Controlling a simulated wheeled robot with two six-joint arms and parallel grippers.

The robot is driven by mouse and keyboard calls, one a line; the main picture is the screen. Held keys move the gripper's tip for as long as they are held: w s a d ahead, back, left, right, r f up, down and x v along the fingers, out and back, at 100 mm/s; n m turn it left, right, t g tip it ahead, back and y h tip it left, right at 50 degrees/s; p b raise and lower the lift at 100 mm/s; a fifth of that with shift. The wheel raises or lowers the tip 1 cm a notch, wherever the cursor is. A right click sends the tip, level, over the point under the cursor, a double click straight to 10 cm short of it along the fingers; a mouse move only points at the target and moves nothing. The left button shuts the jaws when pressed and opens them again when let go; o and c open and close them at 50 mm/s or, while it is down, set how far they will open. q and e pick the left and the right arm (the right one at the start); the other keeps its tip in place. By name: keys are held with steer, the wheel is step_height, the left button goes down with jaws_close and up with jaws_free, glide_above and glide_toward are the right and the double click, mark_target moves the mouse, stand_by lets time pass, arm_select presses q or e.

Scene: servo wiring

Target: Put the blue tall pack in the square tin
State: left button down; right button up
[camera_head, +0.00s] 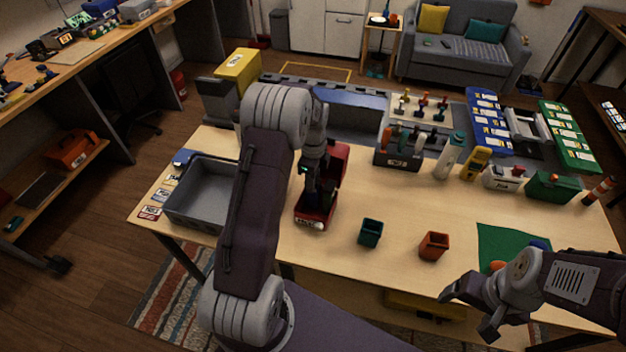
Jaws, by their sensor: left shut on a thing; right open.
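My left gripper (315,190) points down at a red box-like object (340,160) in the middle of the table. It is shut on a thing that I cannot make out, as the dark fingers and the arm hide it. I cannot clearly identify the blue tall pack. A small blue item (540,244) shows at the green mat, partly hidden by my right arm. I cannot tell which container is the square tin. Two small square open containers, one teal (370,233) and one orange (433,245), stand at the front. My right gripper (467,312) is open and empty at the front right.
A grey open tray (190,222) stands at the left of the table. A green mat (500,240) lies at the right. A grey holder (398,158), bottles and blue and green bin racks (487,118) line the back. Bare tabletop lies around the two small containers.

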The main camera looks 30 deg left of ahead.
arm_select(q)
steer(key=shift+s+d, duration=0.1)
steer(key=shift+f, duration=0.1)
steer(key=c, duration=1.1)
jaws_free()
step_height(320, 180, up, 12)
steer(key=s+d+f+n, duration=0.2)
steer(key=s+d+n, duration=0.1)
steer(key=s+n, duration=0.2)
steer(key=s+d+f+n, duration=0.2)
steer(key=s+d+n, duration=0.2)
steer(key=s+n, duration=0.2)
steer(key=s+d+f+n+t, duration=0.1)
steer(key=s+d+f+n, duration=0.1)
steer(key=s+d+n, duration=0.2)
steer(key=shift+s+f+n, duration=0.2)
steer(key=shift+s+n, duration=0.2)
steer(key=shift+s, duration=0.45)
steer(key=shift+s+f+n, duration=0.15)
steer(key=shift+s+n, duration=0.25)
steer(key=shift+s, duration=0.4)
